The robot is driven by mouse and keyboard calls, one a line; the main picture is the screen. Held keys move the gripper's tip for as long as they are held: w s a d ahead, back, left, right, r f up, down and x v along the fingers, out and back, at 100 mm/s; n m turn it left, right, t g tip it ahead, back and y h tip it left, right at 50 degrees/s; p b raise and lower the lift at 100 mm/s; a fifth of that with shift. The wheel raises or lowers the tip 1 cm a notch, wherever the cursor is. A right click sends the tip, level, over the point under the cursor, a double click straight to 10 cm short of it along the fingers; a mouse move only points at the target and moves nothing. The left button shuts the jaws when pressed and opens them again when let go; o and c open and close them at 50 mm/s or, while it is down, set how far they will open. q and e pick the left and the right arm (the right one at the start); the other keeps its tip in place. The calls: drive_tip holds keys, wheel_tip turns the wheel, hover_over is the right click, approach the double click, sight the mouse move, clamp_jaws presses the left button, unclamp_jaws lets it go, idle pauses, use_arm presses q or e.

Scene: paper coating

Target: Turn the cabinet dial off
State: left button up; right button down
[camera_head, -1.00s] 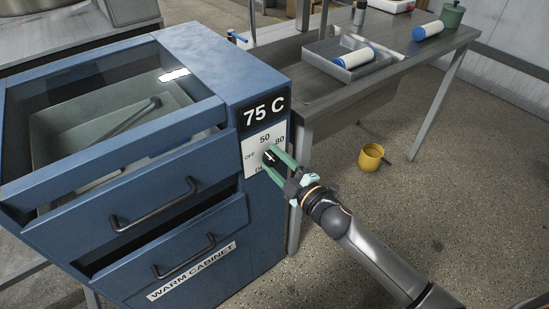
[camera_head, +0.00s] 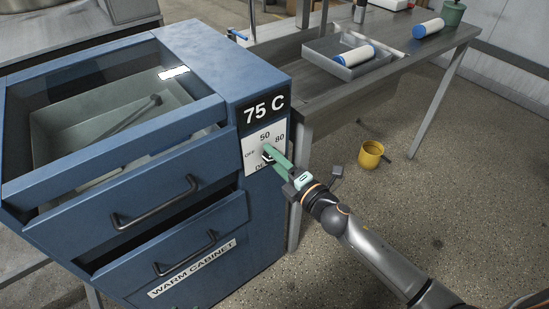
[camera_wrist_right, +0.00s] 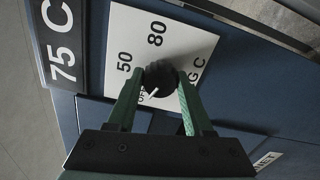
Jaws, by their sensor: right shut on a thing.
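The black cabinet dial (camera_wrist_right: 161,76) sits on a white plate (camera_wrist_right: 120,50) marked OFF, 50, 80 and DEG C. My right gripper (camera_head: 271,156) is shut on the dial, with one green finger on each side of it, as the right wrist view shows. The dial's white pointer mark points toward the OFF label, which a finger partly hides. In the head view the fingers cover much of the dial. The black display (camera_head: 264,109) above the plate reads 75 C. My left gripper is not in view.
The blue warm cabinet (camera_head: 215,70) has two drawers standing partly open, with handles left of the dial. A metal table (camera_head: 310,95) behind holds a tray (camera_head: 318,48) with a white roller. A yellow mug (camera_head: 369,155) is on the floor.

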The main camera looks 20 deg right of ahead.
drive_tip(key=shift+r, duration=0.1)
idle(0.3)
drive_tip(key=shift+c, duration=1.5)
unclamp_jaws()
drive_tip(key=v, duration=1.2)
drive_tip(key=shift+s+b, duration=0.2)
drive_tip(key=shift+b, duration=0.25)
drive_tip(key=shift+d, duration=0.1)
